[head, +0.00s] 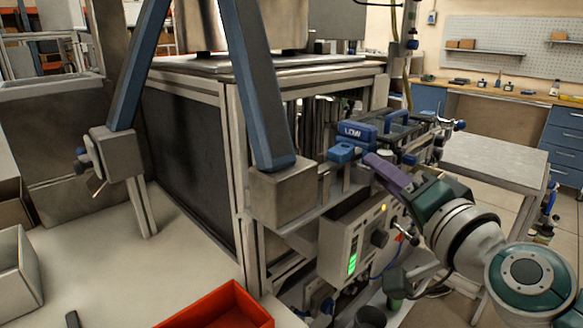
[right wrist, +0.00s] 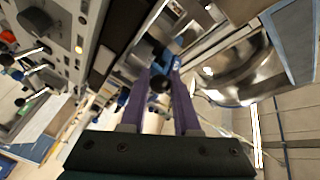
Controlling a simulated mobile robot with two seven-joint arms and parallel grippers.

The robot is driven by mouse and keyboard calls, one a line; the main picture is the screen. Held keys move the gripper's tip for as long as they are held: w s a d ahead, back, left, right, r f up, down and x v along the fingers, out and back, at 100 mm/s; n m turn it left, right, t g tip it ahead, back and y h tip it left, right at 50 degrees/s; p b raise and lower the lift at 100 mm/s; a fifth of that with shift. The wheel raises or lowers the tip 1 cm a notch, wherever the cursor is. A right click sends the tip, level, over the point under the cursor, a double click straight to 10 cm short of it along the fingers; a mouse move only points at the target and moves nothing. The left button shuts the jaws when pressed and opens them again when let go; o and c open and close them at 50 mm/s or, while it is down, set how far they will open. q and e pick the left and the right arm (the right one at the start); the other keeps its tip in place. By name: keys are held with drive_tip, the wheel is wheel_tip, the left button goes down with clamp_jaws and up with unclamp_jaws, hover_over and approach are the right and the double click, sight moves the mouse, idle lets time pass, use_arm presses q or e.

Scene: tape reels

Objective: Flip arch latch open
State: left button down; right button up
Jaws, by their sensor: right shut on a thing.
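A tall blue and grey arch stands over the bench; its right leg (head: 260,90) ends in a grey block beside the machine frame, and its left leg (head: 140,65) ends in a block with a small dark-blue knob. My right gripper (head: 373,161) reaches in from the right, its purple finger beside a blue block at the machine's edge. In the right wrist view, my purple fingers (right wrist: 160,85) are shut on a dark round knob (right wrist: 159,83), with blue parts just beyond it. Which part the knob belongs to is partly hidden. My left gripper is not in view.
A control box (head: 352,245) with a green display and dark knob sits below the gripper. A blue labelled block (head: 357,131) and blue handle (head: 397,121) lie close behind. A red tray (head: 222,308) is at the front. A grey side table (head: 495,160) stands at the right.

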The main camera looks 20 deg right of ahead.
clamp_jaws()
drive_tip(key=shift+w+a+r+m+h+p, duration=0.15)
drive_tip(key=shift+m+h+p, duration=0.35)
drive_tip(key=shift+p, duration=0.3)
drive_tip(key=shift+w+a+m+h+p, duration=0.15)
drive_tip(key=shift+m+h+p, duration=0.15)
drive_tip(key=shift+h, duration=0.2)
drive_tip(key=shift+a+m+g+h, duration=0.1)
drive_tip(key=shift+m+g+h, duration=0.2)
drive_tip(key=shift+h, duration=0.3)
drive_tip(key=shift+f, duration=0.2)
drive_tip(key=o, duration=0.7)
unclamp_jaws()
drive_tip(key=shift+w, duration=0.1)
